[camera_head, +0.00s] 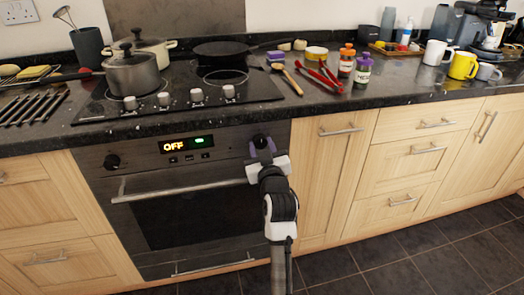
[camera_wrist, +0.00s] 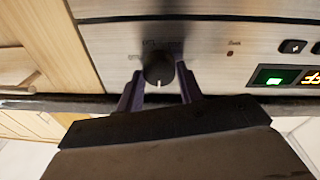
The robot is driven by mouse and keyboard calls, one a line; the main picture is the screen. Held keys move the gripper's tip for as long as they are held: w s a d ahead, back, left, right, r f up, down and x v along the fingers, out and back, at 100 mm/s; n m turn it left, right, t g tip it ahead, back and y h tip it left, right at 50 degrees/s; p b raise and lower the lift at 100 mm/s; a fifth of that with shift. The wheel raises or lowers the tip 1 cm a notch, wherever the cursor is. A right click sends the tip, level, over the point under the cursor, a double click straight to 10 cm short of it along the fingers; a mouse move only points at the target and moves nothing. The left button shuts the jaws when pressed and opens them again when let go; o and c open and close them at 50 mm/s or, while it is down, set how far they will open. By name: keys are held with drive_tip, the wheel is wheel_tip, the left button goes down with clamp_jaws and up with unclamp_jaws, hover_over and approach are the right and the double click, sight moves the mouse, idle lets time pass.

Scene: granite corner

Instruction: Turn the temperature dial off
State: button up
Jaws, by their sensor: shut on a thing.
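The oven (camera_head: 190,190) is built in below the hob, with a handle across its door. A dark round dial (camera_head: 260,140) is at the right end of its control panel, partly covered by my gripper (camera_head: 263,149). In the wrist view the dial (camera_wrist: 159,66) has a white mark on its edge pointing to the bottom of the picture. The purple fingers of my gripper (camera_wrist: 160,92) are on either side of the dial, shut on it. The display (camera_head: 187,144) reads OFF in orange, with a green light beside it. A second dark dial (camera_head: 112,161) is at the panel's left end.
The oven door handle (camera_head: 180,188) sticks out just below the panel, close to my gripper. Hob knobs (camera_head: 197,95) line the counter above. Pots (camera_head: 132,75), a frying pan (camera_head: 222,50) and red tongs (camera_head: 318,76) stand on the worktop. The floor in front is clear.

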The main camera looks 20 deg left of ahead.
idle(0.4)
drive_tip(key=o, duration=1)
